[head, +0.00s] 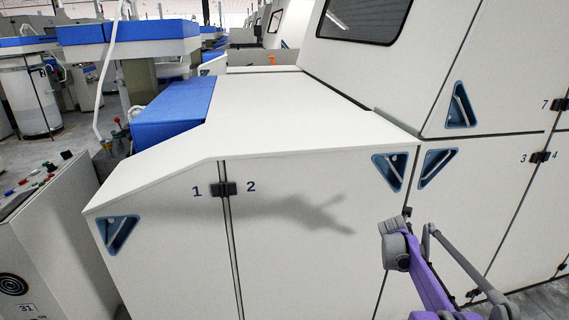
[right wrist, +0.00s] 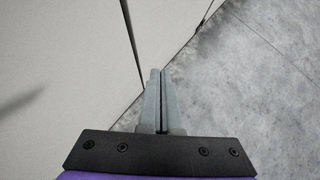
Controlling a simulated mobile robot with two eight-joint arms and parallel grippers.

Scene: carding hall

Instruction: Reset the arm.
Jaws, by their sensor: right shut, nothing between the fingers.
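My right arm (head: 425,285), purple and grey, rises at the lower right of the head view, in front of the white machine cabinet (head: 300,240). My right gripper (right wrist: 160,75) shows in the right wrist view, its two grey fingers together with nothing between them. Its tips are over the line where a pale panel (right wrist: 60,60) meets the grey floor (right wrist: 250,90). Whether they touch anything I cannot tell. My left gripper is not in view.
The cabinet has doors marked 1 and 2, black latches (head: 224,189) and blue triangular recessed handles (head: 117,234). A control box with buttons (head: 50,245) stands at the left. A taller machine body (head: 350,60) with a dark window rises behind. Bare floor shows at the lower right.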

